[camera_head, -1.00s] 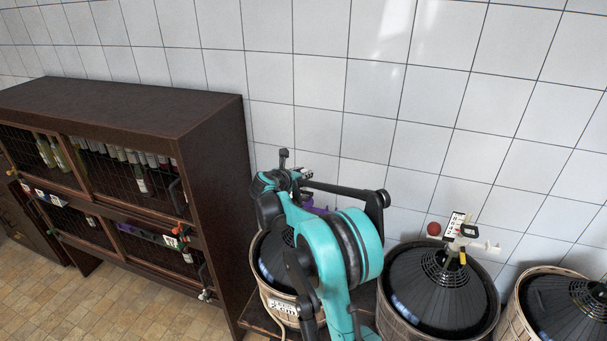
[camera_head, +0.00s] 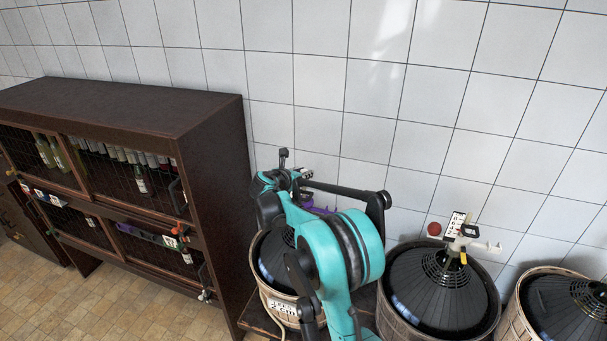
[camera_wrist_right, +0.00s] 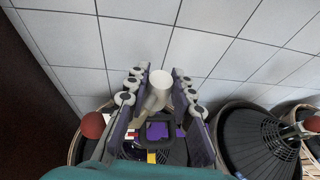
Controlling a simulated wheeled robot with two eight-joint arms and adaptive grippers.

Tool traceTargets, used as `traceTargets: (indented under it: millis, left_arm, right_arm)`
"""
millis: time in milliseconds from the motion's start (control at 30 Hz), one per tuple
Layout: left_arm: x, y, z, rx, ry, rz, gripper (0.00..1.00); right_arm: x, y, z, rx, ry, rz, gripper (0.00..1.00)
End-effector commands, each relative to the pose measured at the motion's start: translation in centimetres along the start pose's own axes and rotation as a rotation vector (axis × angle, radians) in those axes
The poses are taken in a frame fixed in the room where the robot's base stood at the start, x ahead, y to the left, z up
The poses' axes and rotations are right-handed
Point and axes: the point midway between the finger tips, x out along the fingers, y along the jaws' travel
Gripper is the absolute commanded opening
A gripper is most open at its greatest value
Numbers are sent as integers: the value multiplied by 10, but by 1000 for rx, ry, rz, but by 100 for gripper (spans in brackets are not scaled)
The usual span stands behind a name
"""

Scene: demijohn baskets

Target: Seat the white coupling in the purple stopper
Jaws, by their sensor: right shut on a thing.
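The white coupling (camera_wrist_right: 183,74) is a pale tube with a branch towards the lower left. In the right wrist view it stands between the fingers of my right gripper (camera_wrist_right: 160,88), which is shut on it. Purple (camera_wrist_right: 157,131), which looks like the stopper, shows below it through a dark square loop, above the basket's black cover. I cannot tell whether coupling and stopper touch. In the head view my teal right arm hides most of this; a little purple (camera_head: 320,210) shows behind it, stopper or finger unclear. My left gripper is not in view.
A red ball (camera_wrist_right: 95,125) sits left of my right gripper. A neighbouring demijohn basket (camera_head: 440,290) stands to the right, with a white fitting (camera_head: 486,246) above it. Another basket (camera_head: 562,305) is farther right. A dark cabinet (camera_head: 215,180) stands left; a tiled wall is behind.

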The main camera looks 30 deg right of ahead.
Motion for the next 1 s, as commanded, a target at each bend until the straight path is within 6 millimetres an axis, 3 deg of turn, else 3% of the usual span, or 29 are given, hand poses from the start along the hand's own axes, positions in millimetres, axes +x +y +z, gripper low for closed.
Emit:
traceTargets:
  millis: [1000]
  left_arm:
    - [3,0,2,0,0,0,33]
  right_arm:
    - [2,0,-5,0,1,0,1]
